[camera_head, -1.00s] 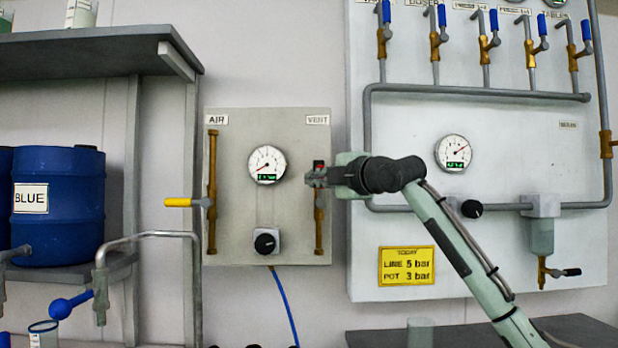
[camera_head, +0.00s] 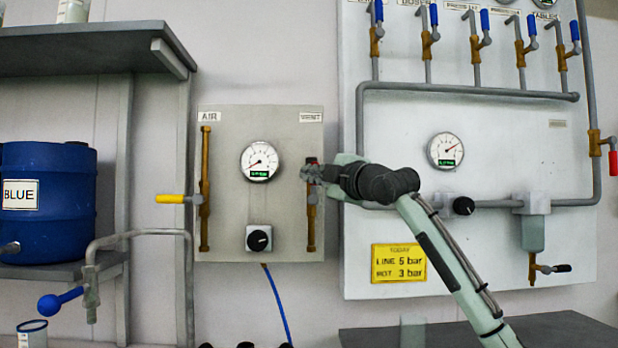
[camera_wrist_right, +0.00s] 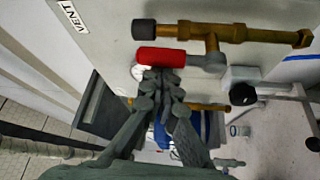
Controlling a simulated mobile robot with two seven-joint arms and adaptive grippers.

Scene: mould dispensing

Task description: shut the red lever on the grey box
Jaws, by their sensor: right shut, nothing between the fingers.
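The grey box (camera_head: 230,225) is on the wall in the head view, with a dial and labels AIR and VENT. Its red lever (camera_wrist_right: 160,57) shows clearly in the right wrist view, on the brass VENT valve (camera_wrist_right: 212,45). The lever lies along the line of the brass pipe and points to the VENT label. In the head view the lever is mostly hidden behind my right gripper. My right gripper (camera_head: 310,173) is shut and empty at the VENT valve. In the wrist view its fingertips (camera_wrist_right: 160,76) are right beside the lever; I cannot tell whether they touch. My left gripper is not in view.
A yellow lever (camera_head: 172,199) sticks out left at the AIR valve. A black knob (camera_head: 258,240) is below the dial (camera_head: 260,162). A larger pipe panel (camera_head: 480,240) stands to the right, with another red lever (camera_head: 613,162) at its edge. A shelf (camera_head: 90,45) is at the left.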

